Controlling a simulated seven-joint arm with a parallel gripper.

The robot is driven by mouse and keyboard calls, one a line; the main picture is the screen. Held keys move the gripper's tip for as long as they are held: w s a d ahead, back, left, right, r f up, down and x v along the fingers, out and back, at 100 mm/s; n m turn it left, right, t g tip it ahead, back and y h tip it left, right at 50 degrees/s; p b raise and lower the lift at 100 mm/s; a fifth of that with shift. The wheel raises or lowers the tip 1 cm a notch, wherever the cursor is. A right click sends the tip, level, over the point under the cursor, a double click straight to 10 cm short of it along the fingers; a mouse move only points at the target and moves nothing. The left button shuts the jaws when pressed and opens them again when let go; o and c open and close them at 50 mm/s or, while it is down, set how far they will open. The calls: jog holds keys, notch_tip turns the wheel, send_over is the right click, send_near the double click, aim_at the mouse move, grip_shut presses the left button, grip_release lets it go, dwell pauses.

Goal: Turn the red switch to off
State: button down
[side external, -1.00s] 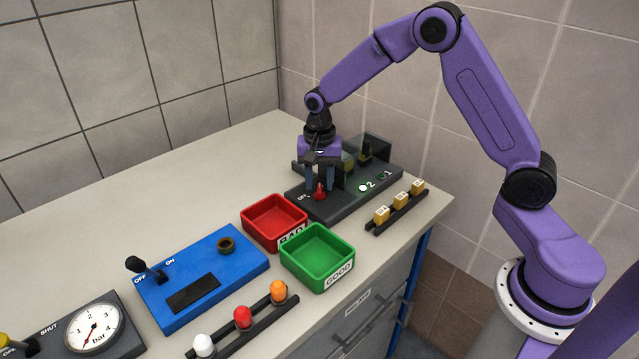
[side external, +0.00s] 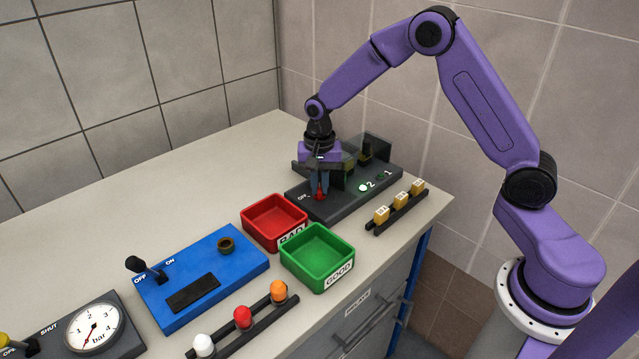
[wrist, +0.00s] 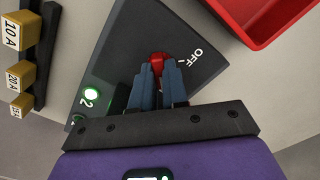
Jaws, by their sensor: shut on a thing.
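The red switch (side external: 320,194) sits on the dark grey panel (side external: 345,208) at the back right of the bench. It also shows in the wrist view (wrist: 158,59), with the white OFF label (wrist: 197,54) beside it. My gripper (side external: 319,187) points down over the panel, its blue-grey fingers closed on the red switch. In the wrist view the fingertips (wrist: 159,72) lie on both sides of the switch and hide part of it. A lamp marked 2 (wrist: 93,96) glows green-white; the lamp marked 1 (side external: 380,177) looks dark green.
A red bin (side external: 273,224) marked BAD and a green bin (side external: 317,259) marked GOOD stand in front of the panel. A rack of yellow fuses (side external: 399,205) lies to its right. A blue box (side external: 200,277) with a black lever is at the left. The bench behind is clear.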

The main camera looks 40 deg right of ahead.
aim_at(320, 188)
jog(key=n, duration=0.8)
jog(key=shift+n, duration=0.3)
jog(key=n, duration=0.4)
jog(key=shift+n, duration=0.3)
jog(key=n, duration=0.4)
jog(key=shift+r+n, duration=0.1)
jog(key=shift+n, duration=0.2)
jog(key=c, duration=1.1)
grip_release()
jog(key=shift+c, duration=0.2)
notch_tip(320, 188, up, 17)
jog(key=shift+r, duration=0.2)
